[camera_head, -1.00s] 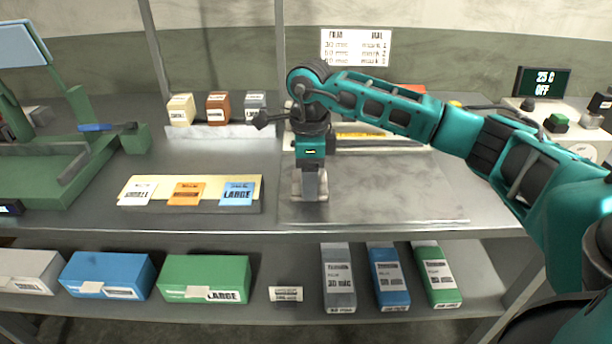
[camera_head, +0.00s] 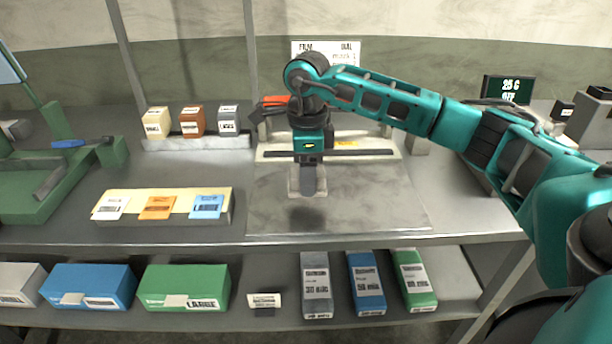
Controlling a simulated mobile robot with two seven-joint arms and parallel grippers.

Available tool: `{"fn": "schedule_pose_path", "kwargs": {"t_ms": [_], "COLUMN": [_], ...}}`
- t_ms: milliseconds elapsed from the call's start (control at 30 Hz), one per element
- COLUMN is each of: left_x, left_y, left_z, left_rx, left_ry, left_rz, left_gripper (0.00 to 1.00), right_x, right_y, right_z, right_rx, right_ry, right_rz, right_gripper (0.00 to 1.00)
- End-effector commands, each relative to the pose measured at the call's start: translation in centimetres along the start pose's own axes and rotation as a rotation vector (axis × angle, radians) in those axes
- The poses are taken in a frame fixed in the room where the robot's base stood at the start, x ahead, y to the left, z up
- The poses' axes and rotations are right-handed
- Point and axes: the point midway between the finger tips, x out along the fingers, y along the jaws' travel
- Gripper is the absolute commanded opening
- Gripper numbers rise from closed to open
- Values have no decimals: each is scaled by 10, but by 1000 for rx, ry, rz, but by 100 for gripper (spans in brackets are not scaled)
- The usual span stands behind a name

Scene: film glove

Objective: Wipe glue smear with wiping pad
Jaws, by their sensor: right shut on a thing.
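My right gripper (camera_head: 308,190) points down over the grey metal plate (camera_head: 365,200) on the bench. It is shut on a small pale thing, likely the wiping pad (camera_head: 294,186), which is mostly hidden by the fingers. The pad appears low, at or very near the plate's surface; I cannot tell if it touches. A glue smear cannot be made out clearly; the plate shows only faint lighter and darker patches. My left gripper is not in view.
A sealer-like bar (camera_head: 345,153) lies behind the plate. Sample cards (camera_head: 157,207) on a stand are to the left, small boxes (camera_head: 192,121) behind them. A green machine (camera_head: 40,190) stands far left. Cartons (camera_head: 184,287) fill the lower shelf. The plate's right part is clear.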

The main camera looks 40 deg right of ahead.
Motion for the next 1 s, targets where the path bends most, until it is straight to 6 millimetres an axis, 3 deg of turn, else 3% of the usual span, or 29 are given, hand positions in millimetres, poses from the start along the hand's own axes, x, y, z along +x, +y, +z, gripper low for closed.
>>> {"fn": "schedule_pose_path", "kwargs": {"t_ms": [400,1000], "left_x": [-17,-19], "left_y": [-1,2], "left_z": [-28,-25], "left_rx": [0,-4], "left_ry": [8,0], "left_rz": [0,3], "left_gripper": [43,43], "right_x": [-40,-43], "right_y": [-1,-1], "right_z": [-4,-5], "right_rx": [7,7], "right_ry": [0,-1], "right_rz": [0,0], "right_gripper": [29,29]}}
